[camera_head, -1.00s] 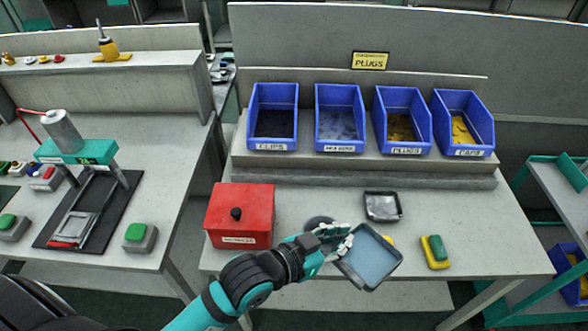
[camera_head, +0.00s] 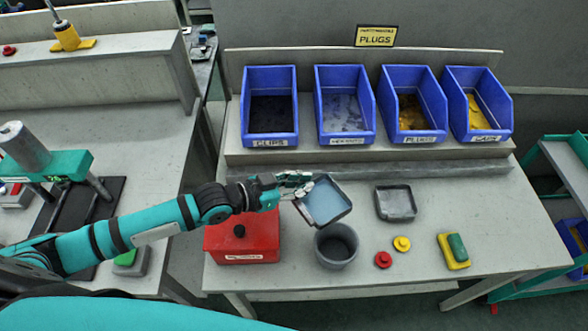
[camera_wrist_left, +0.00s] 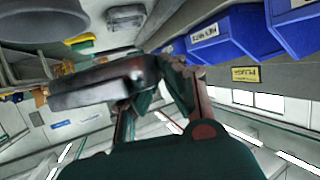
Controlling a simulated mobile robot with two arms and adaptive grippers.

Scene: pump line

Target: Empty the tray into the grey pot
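My left gripper (camera_head: 303,186) is shut on the left edge of a dark-rimmed tray (camera_head: 327,202) and holds it tilted above the table. Its blue-grey inner face shows, with no loose parts visible on it. The grey pot (camera_head: 336,256) stands upright on the table, just below the tray in the head view. Its dark inside shows no contents that I can make out. The left wrist view shows the held tray (camera_wrist_left: 98,88) at the fingers and the pot (camera_wrist_left: 42,22) at upper left. My right gripper is not in view.
A second tray (camera_head: 395,205) lies on the table at right. A red plug (camera_head: 383,260), a yellow plug (camera_head: 402,244) and a sponge (camera_head: 453,252) lie in front. A red box (camera_head: 242,240) stands left of the pot. Blue bins (camera_head: 270,112) line the back shelf.

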